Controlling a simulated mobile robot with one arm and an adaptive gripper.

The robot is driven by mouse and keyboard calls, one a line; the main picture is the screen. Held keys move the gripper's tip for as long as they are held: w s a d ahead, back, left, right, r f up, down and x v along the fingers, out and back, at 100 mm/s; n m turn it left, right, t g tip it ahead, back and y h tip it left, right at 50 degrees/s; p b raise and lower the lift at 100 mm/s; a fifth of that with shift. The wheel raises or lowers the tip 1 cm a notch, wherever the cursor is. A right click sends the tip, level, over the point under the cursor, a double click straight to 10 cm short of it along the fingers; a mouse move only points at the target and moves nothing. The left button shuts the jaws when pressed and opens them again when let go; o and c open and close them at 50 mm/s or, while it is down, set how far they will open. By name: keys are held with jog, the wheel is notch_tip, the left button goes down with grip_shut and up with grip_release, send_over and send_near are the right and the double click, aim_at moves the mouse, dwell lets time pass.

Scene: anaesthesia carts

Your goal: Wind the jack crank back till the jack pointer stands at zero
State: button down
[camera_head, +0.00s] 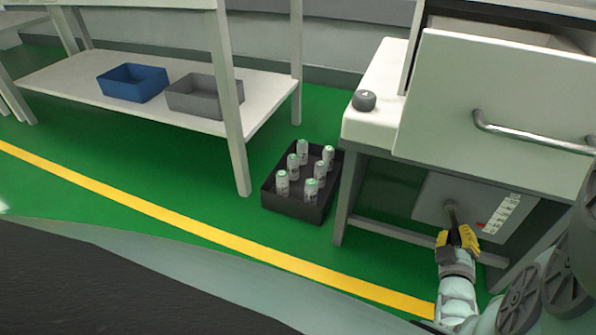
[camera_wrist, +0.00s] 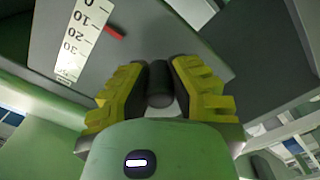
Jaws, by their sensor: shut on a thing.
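The jack crank shows as a grey rod (camera_head: 451,211) standing out from the grey panel under the cart. My gripper (camera_head: 458,238), with yellow fingers, reaches it from below. In the wrist view my gripper (camera_wrist: 160,84) is shut on the dark round crank handle (camera_wrist: 160,75), one finger on each side. The white jack scale (camera_wrist: 80,38) carries marks 0, 10, 20 and 30. The red jack pointer (camera_wrist: 115,32) stands beside the scale, at about 10. Both also show small in the head view, the scale (camera_head: 502,211) and the pointer (camera_head: 482,226).
The cart's white drawer front (camera_head: 495,110) with a metal handle (camera_head: 530,133) overhangs the crank. A dark crate (camera_head: 290,207) of several bottles stands on the green floor to the left. A white shelf (camera_head: 60,85) holds a blue bin (camera_head: 133,82) and a grey bin (camera_head: 205,96).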

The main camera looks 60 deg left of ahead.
jog(key=shift+d+f, duration=0.15)
jog(key=shift+f, duration=0.1)
jog(key=c, duration=1.4)
grip_release()
jog(key=o, duration=0.6)
jog(key=shift+w+r, duration=0.15)
jog(key=v, duration=1.2)
jog(key=shift+r, duration=0.1)
